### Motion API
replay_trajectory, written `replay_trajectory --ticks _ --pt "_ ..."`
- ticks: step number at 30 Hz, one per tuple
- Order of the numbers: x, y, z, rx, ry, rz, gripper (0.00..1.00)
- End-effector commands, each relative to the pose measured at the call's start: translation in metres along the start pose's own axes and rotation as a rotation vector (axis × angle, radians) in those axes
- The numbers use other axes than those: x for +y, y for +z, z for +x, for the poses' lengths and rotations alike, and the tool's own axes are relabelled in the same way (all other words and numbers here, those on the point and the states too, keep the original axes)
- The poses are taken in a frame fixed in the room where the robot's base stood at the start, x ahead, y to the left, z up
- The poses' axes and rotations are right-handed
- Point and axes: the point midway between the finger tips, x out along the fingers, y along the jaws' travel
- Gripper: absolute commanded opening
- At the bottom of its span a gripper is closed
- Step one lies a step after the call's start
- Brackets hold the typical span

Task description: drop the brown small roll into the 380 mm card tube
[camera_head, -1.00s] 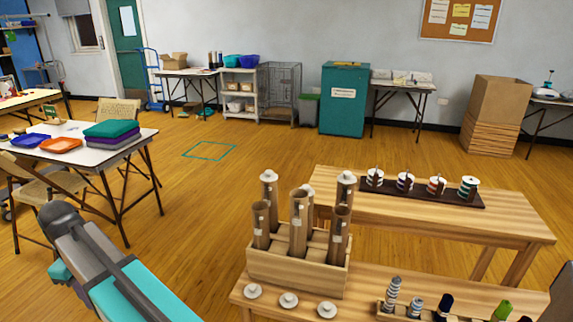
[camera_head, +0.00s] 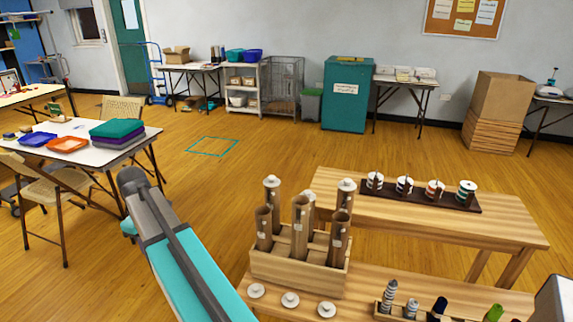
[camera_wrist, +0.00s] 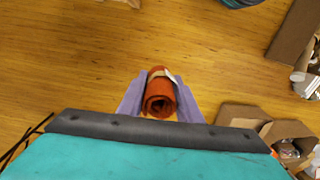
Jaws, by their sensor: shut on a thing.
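In the wrist view a rust-brown small roll (camera_wrist: 158,98) with a pale band sits between the purple fingers of my gripper (camera_wrist: 160,76). My gripper is shut on it, with bare floor beyond. In the head view my arm shows, but the roll and fingers cannot be made out. Several card tubes stand upright in a wooden rack (camera_head: 298,278). The open-topped ones are at front left (camera_head: 263,232), front middle (camera_head: 299,232) and front right (camera_head: 339,240). White-capped tubes (camera_head: 272,198) stand behind. Small labels are unreadable, so I cannot tell which tube is 380 mm.
Three white caps (camera_head: 290,300) lie before the rack on the wooden bench. Another wooden table (camera_head: 430,228) behind bears spools on a dark board. A table with coloured trays and folded cloth (camera_head: 115,130) stands left. Open floor (camera_head: 225,185) lies between.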

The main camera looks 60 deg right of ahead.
Motion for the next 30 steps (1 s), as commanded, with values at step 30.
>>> replay_trajectory --ticks 30 --pt "0.233 0.219 -0.101 0.0 -0.001 0.286 0.1"
